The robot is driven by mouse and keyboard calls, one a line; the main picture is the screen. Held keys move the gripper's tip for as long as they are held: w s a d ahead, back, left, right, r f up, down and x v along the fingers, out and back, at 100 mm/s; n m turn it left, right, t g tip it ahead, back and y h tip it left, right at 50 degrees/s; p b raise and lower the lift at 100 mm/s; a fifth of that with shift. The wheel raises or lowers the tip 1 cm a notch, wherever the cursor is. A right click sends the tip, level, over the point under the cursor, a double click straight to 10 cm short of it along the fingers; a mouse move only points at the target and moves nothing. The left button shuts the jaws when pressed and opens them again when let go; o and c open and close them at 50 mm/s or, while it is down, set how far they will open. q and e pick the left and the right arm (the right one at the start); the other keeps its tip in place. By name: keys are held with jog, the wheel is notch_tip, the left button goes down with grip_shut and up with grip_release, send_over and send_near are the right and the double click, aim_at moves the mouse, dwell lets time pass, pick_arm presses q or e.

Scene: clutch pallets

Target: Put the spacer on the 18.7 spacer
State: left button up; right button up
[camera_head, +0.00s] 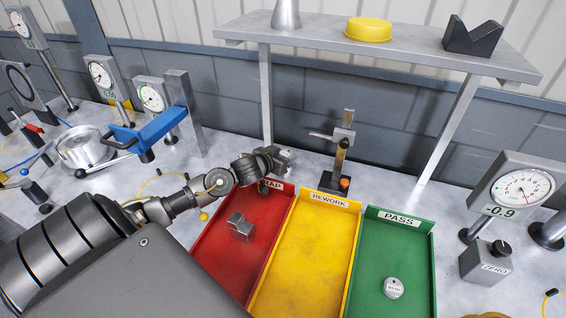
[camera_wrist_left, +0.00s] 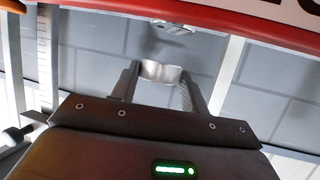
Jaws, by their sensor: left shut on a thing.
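My left gripper (camera_head: 282,158) is above the back end of the red tray, beside its partly hidden label. It is shut on a small silvery piece, taken to be the spacer (camera_wrist_left: 161,72), which sits between the two fingers in the left wrist view (camera_wrist_left: 160,90). In the head view the arm mostly hides this piece. A small round pale piece with a printed label (camera_head: 394,287), likely the 18.7 spacer, lies in the green PASS tray (camera_head: 433,262); its print is too small to read surely. The held piece is well apart from it. My right gripper is not in view.
A grey block (camera_head: 240,227) lies in the red tray (camera_head: 207,240). The yellow REWORK tray (camera_head: 305,260) is empty. A gauge stand (camera_head: 340,160) stands behind it. A shelf (camera_head: 385,55) spans the back. A dial gauge (camera_head: 515,190) and ZERO block (camera_head: 486,262) stand at right.

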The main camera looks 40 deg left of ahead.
pick_arm(q)
notch_tip(320, 180, down, 3)
jog(key=shift+w+a+r+p, duration=0.1)
jog(key=shift+w+p, duration=0.05)
jog(key=shift+p, duration=0.4)
jog(key=shift+f, duration=0.25)
jog(key=shift+f, duration=0.2)
jog(key=o, duration=1.2)
